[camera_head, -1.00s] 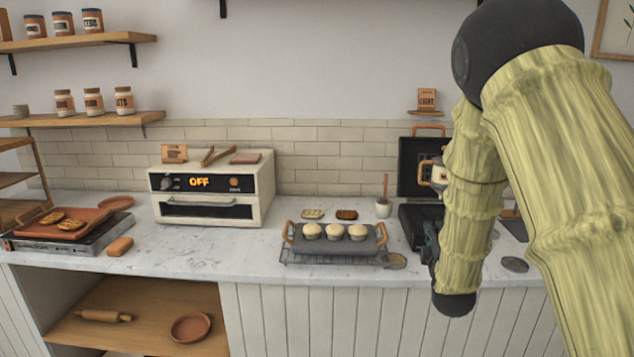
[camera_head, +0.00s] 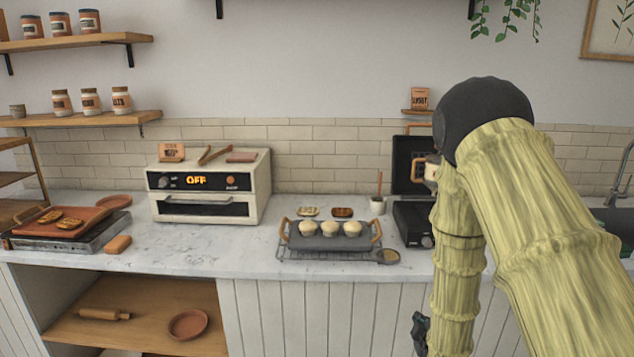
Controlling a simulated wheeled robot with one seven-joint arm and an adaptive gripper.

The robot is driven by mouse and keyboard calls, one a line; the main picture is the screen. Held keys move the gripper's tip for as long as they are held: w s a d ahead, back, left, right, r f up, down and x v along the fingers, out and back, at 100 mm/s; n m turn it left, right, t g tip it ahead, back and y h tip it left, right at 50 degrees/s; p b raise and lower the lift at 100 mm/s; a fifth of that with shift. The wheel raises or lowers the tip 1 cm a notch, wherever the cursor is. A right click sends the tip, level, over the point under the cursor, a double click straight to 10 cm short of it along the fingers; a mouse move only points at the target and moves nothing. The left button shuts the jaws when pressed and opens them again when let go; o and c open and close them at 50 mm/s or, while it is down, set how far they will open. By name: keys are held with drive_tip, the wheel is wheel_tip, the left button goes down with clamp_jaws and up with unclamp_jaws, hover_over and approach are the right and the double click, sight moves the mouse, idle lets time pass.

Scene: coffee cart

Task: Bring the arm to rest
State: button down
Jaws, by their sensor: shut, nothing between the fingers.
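My arm, pale yellow-green with a black elbow joint, fills the right side of the head view. It bends at the elbow, and its forearm hangs down in front of the counter. My gripper (camera_head: 420,334) is low at the bottom of the picture, left of the forearm. Only a small dark part of it shows, in front of the white cabinet panels and below the counter edge. It is shut and holds nothing.
The marble counter (camera_head: 175,262) carries an oven (camera_head: 208,207) reading OFF and a dark tray (camera_head: 331,241) with three buns on a wire rack. A black appliance (camera_head: 413,224) is partly behind my arm. A sink (camera_head: 615,216) is at right. Open shelves (camera_head: 140,310) are below left.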

drive_tip(key=s+a+f+m+g+y, duration=0.1)
drive_tip(key=s+f+m+g, duration=0.25)
drive_tip(key=s+f, duration=0.7)
drive_tip(key=s+a+f+m+g, duration=0.2)
drive_tip(key=s+f+m+g, duration=0.15)
drive_tip(key=s+f, duration=0.75)
drive_tip(key=s+a+f+m+g, duration=0.1)
drive_tip(key=s+f+m+g, duration=0.1)
drive_tip(key=s, duration=0.9)
drive_tip(key=s+a+f+m+g, duration=0.1)
drive_tip(key=s+f+m+g, duration=0.1)
drive_tip(key=s, duration=1)
drive_tip(key=shift+s+a+f+m+g+y, duration=0.25)
drive_tip(key=shift+f+m+g+y, duration=0.15)
drive_tip(key=shift+f+g, duration=0.65)
